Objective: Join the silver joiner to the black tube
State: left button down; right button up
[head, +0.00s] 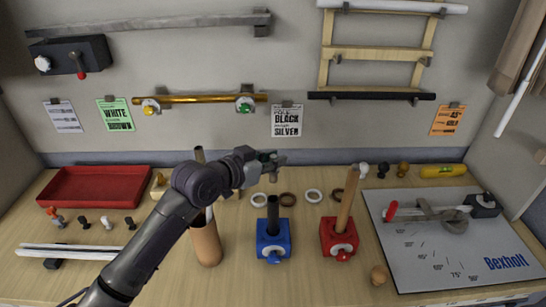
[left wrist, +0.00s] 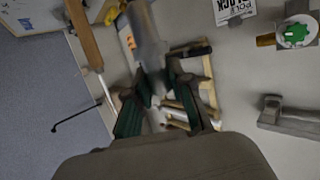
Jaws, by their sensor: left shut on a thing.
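My left gripper (head: 268,162) is above and slightly left of the black tube, apart from it. In the left wrist view the gripper (left wrist: 157,108), with green pads, is shut on a grey silver piece, which I take as the silver joiner (left wrist: 148,38). The joiner is hard to make out in the head view, among the fingers. The black tube (head: 273,209) stands upright in a blue vise (head: 272,244) on the table, its top open to view. My right gripper is not in view.
A red vise (head: 339,238) with a wooden tube (head: 347,200) stands to the right. Several rings lie behind the vises. A brown cylinder holder (head: 206,245) stands left of the blue vise. A grey cutting board (head: 440,262) lies at right, a red tray (head: 95,188) at left.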

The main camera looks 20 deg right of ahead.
pick_arm(q)
notch_tip(320, 180, down, 4)
jog(key=shift+r+b, duration=0.15)
jog(key=shift+b, duration=1)
jog(key=shift+f+b, duration=0.45)
jog(key=shift+f, duration=0.25)
jog(key=shift+f+b, duration=1.55)
jog(key=shift+f, duration=0.85)
jog(key=c, duration=1)
grip_release()
jog(key=shift+r, duration=0.1)
jog(key=shift+o, duration=0.2)
jog(key=shift+a, duration=0.1)
send_near(270, 177)
jog(key=f, duration=0.4)
jog(key=shift+s+a+f, duration=0.1)
jog(key=shift+s+a, duration=0.25)
jog(key=shift+a, duration=0.05)
